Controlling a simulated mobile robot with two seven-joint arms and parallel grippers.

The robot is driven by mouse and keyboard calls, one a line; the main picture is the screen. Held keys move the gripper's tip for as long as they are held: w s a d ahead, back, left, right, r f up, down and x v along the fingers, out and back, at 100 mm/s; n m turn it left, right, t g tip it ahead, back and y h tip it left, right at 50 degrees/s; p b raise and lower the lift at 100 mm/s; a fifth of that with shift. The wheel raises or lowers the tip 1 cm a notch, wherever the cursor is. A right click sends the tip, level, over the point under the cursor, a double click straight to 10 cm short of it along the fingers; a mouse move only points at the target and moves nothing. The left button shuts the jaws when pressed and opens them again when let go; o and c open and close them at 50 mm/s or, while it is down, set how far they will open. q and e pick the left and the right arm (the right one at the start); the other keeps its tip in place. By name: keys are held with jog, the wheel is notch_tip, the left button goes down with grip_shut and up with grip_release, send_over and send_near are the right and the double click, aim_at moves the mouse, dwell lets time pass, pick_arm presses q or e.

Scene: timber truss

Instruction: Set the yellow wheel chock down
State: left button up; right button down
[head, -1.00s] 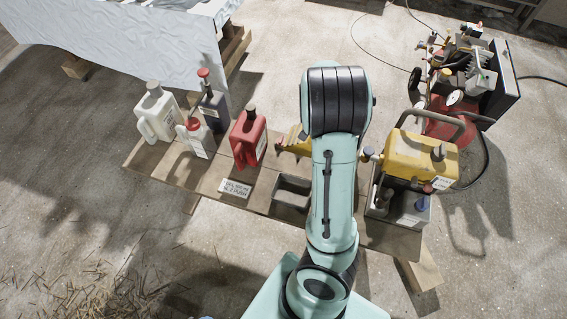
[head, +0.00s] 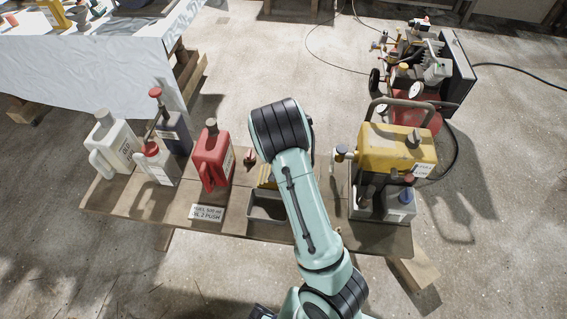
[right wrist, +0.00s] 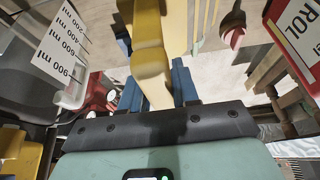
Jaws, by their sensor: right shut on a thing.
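The yellow wheel chock (right wrist: 150,55) fills the top middle of the right wrist view, between the blue fingers of my right gripper (right wrist: 153,75), which is shut on it. In the head view only a small yellow part of the chock (head: 267,176) shows, left of my right arm and just behind the grey open bin (head: 268,207). My arm hides the rest of it and the gripper there. I cannot tell whether the chock touches the board. My left gripper is in neither view.
A wooden board (head: 155,211) carries a red can (head: 211,160), a white jug (head: 113,145), a red-capped bottle (head: 158,164), a dark bottle (head: 173,132) and a label plate (head: 206,213). A yellow canister (head: 397,150) stands at right. A red compressor (head: 415,110) stands behind.

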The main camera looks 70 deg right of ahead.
jog(key=shift+f, duration=0.85)
jog(key=shift+f+b, duration=0.25)
jog(key=shift+b, duration=0.05)
jog(key=c, duration=0.8)
grip_release()
jog(key=shift+c, duration=0.2)
jog(key=shift+r, duration=0.1)
